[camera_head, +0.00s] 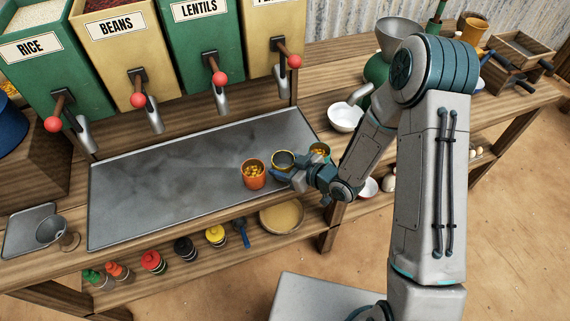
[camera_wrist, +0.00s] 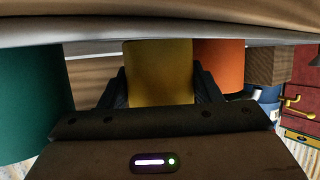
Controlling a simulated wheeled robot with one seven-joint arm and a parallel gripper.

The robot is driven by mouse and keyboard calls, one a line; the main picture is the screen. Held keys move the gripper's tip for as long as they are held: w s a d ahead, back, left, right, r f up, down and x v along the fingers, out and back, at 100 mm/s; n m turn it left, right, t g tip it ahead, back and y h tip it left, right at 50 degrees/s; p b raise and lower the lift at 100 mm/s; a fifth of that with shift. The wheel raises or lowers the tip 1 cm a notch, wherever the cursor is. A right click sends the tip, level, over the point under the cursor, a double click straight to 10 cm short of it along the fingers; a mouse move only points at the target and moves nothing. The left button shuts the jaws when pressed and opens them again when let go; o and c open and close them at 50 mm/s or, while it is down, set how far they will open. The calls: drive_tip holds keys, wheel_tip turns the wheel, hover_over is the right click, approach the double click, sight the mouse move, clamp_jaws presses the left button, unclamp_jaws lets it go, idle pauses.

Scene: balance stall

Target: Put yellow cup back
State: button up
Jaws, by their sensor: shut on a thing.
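The yellow cup (camera_head: 283,161) is at the right part of the grey metal tray (camera_head: 150,190), between an orange cup and a green cup. It looks upright; I cannot tell whether it touches the tray. My gripper (camera_head: 286,176) reaches it from the front right. In the wrist view the yellow cup (camera_wrist: 158,75) sits between my two fingers, which are closed on its sides. The orange cup (camera_head: 254,175), holding yellowish pieces, is just left of it. The green cup (camera_head: 320,150) is just right, partly behind my wrist. Both neighbours also show close beside my fingers in the wrist view.
Dispensers labelled rice, beans and lentils, with red-knobbed levers (camera_head: 220,79), stand behind the tray. A white bowl (camera_head: 345,117) is right of the tray. Several coloured jars and a shallow round bowl (camera_head: 282,216) sit on the lower shelf. The tray's left and middle are clear.

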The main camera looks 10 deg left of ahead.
drive_tip(key=shift+f, duration=0.1)
drive_tip(key=shift+f+b, duration=0.15)
drive_tip(key=shift+b, duration=0.15)
drive_tip(key=o, duration=0.8)
drive_tip(key=shift+c, duration=0.2)
drive_tip(key=shift+r, duration=0.2)
drive_tip(key=shift+d+r+p, duration=0.1)
drive_tip(key=shift+r+p, duration=0.05)
drive_tip(key=shift+p, duration=0.2)
drive_tip(key=b+v, duration=0.1)
drive_tip(key=v, duration=1)
drive_tip(key=shift+s+d, duration=0.25)
drive_tip(key=shift+d, duration=0.1)
